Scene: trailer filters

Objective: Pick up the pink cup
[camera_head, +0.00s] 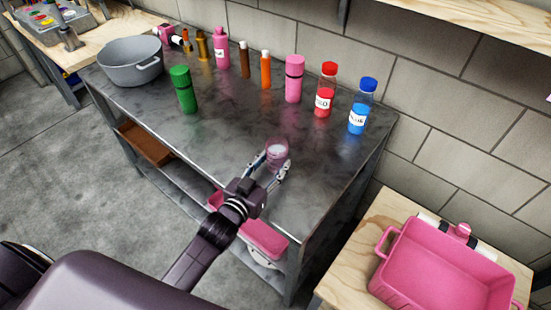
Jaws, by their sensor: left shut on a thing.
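The pink cup (277,149) is a small translucent cup with a pale inside, upright over the front right part of the dark metal table (230,137). My left gripper (274,165) reaches in from the lower left and is shut on the cup, with one finger on each side of it. I cannot tell whether the cup's base touches the tabletop. My right gripper is not in view.
Several bottles stand along the table's back, including a red-capped one (325,90) and a blue-capped one (362,106). A green bottle (183,90) and grey pot (131,62) stand left. A pink bin (447,270) sits lower right. Tabletop around the cup is clear.

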